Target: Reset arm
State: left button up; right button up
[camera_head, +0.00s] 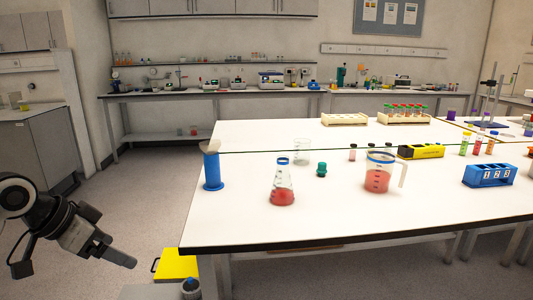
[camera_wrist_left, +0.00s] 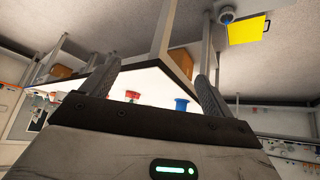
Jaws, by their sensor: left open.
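My left gripper (camera_head: 121,258) is at the lower left, over the floor and to the left of the table (camera_head: 330,228), apart from it. In the left wrist view the two fingers of my left gripper (camera_wrist_left: 158,88) stand wide apart with nothing between them. That view is upside down and shows the table edge and a blue-based cylinder beyond the fingers. My right gripper is not in view.
On the table stand a blue-based cylinder (camera_head: 212,170), a flask of red liquid (camera_head: 282,185), a beaker (camera_head: 302,151), a red-filled jug (camera_head: 378,175) and a blue numbered rack (camera_head: 489,175). A yellow object (camera_head: 176,265) lies low beside the table leg. Floor left of the table is open.

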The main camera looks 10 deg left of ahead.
pick_arm(q)
jog(key=s+d+f+n+t, duration=0.1)
jog(key=s+d+f, duration=0.1)
jog(key=d+f, duration=0.35)
jog(key=s+d+f, duration=0.2)
jog(key=f, duration=0.7)
jog(key=s+d+f+n+t, duration=0.1)
jog(key=d+f, duration=0.3)
jog(key=f, duration=0.4)
jog(key=s+d+f+t, duration=0.2)
jog(key=s+d, duration=0.6)
jog(key=d, duration=0.4)
jog(key=shift+s+d+f+n+y, duration=0.25)
jog(key=shift+s+f+n+y, duration=0.05)
jog(key=shift+s, duration=0.05)
